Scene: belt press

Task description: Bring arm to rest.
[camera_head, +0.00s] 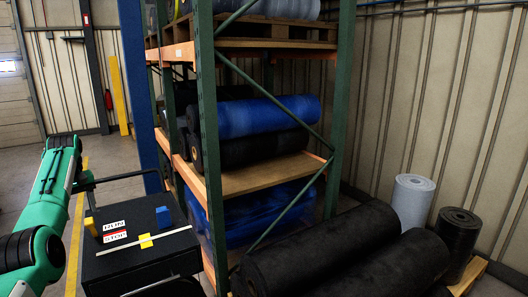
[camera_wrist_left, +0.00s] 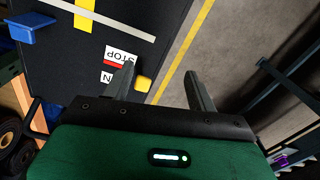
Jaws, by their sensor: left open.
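My left arm, green and black, comes in from the left in the head view. Its dark gripper is hard to make out there beside the black table-like panel (camera_head: 140,262). In the left wrist view my left gripper (camera_wrist_left: 160,70) has its two fingers apart, with nothing between them. A yellow block (camera_wrist_left: 143,84) on the panel's edge shows close to one finger; I cannot tell the gap. The yellow block (camera_head: 90,226) also shows in the head view, with a blue block (camera_head: 163,217) across the panel. My right gripper is not in view.
White STOP and other labels (camera_head: 115,236) lie on the panel. A dark bar (camera_head: 118,177) runs behind it. A rack (camera_head: 206,130) holding blue and black rolls stands to the right. Open floor with a yellow line (camera_head: 75,235) is at left.

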